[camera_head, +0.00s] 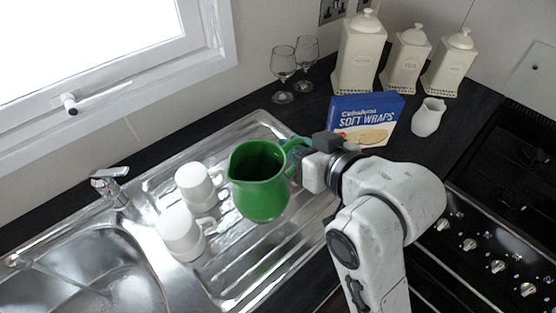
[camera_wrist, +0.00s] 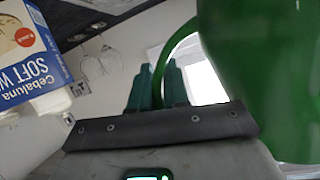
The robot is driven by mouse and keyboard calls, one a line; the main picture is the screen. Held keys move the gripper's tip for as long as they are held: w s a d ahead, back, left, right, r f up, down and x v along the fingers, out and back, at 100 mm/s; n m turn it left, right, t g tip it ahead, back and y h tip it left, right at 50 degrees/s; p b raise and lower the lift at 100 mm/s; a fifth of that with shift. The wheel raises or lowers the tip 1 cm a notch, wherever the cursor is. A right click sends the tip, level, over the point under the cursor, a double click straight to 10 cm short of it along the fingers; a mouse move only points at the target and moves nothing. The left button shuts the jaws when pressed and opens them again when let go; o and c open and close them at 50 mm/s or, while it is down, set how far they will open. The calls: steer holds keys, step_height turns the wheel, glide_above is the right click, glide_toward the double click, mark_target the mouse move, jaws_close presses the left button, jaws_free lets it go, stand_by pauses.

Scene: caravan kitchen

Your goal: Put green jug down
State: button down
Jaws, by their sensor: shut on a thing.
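The green jug (camera_head: 259,181) is upright over the ribbed steel draining board (camera_head: 236,277), right of two white mugs. My gripper (camera_head: 297,148) is shut on the jug's handle, on the jug's right side. In the wrist view, the jug (camera_wrist: 262,70) fills the right side, and its handle curves to the teal fingers of my gripper (camera_wrist: 159,85). The jug hides the board under it, so I cannot tell whether its base touches the board.
White mugs (camera_head: 195,187) (camera_head: 181,233) stand close left of the jug. Behind are a blue wraps box (camera_head: 365,118), a small white jug (camera_head: 428,117), two glasses (camera_head: 283,66) and cream canisters (camera_head: 359,55). The sink (camera_head: 85,280) is at left, the hob (camera_head: 490,240) at right.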

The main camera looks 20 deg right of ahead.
steer(key=shift+w+d+f+p, duration=0.1)
steer(key=shift+w+f, duration=1.35)
steer(key=shift+f, duration=0.35)
steer(key=shift+w+d+f+p, duration=0.1)
steer(key=shift+w+f+p, duration=0.05)
steer(key=shift+w+f, duration=1.45)
steer(key=shift+w+f+p, duration=0.1)
steer(key=shift+w+f, duration=1.2)
steer(key=shift+f, duration=0.65)
steer(key=c, duration=1.1)
jaws_free()
steer(key=shift+s, duration=0.1)
steer(key=b+v, duration=0.1)
steer(key=v, duration=1.1)
steer(key=shift+f, duration=0.1)
